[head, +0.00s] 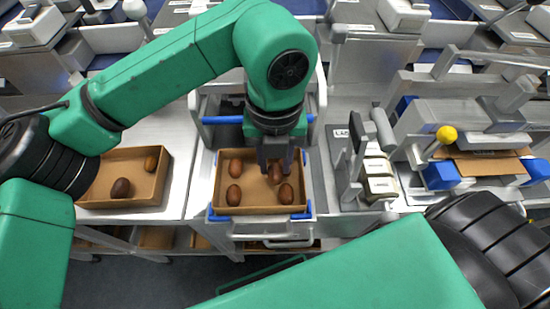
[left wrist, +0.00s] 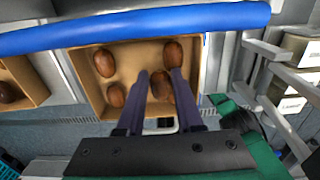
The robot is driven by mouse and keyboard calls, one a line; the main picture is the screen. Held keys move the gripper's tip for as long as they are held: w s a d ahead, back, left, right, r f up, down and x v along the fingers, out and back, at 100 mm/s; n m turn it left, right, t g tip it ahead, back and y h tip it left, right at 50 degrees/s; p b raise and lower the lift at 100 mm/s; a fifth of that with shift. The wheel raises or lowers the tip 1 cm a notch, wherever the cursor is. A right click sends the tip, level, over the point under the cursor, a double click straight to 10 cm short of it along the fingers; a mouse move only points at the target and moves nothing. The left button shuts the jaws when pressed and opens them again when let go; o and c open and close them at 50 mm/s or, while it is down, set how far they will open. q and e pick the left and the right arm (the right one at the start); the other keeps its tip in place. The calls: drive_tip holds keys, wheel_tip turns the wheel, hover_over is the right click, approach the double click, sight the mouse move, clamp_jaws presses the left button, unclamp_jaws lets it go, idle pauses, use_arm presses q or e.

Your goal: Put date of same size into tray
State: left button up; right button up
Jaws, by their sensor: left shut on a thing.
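My left gripper (head: 276,170) reaches down into the middle cardboard tray (head: 262,210) and is shut on a brown date (head: 275,176). The held date (left wrist: 160,84) shows between the two fingers in the left wrist view. Two dates, a rear one (head: 236,166) and a front one (head: 234,194), lie in the tray's left half. Another date (head: 286,193) lies at front right, close to the held one. The left cardboard tray (head: 110,203) holds a larger dark date (head: 121,188) and a smaller one (head: 150,163). Whether the held date touches the tray floor is unclear.
The middle tray sits in a metal frame with a blue bar (left wrist: 130,27) along one side. A metal device with pale labelled blocks (head: 380,187) stands to its right. A yellow-knobbed lever (head: 446,134) is farther right. My right arm crosses the bottom right.

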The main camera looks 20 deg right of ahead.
use_arm(q)
drive_tip(key=o, duration=0.9)
drive_tip(key=shift+c, duration=0.2)
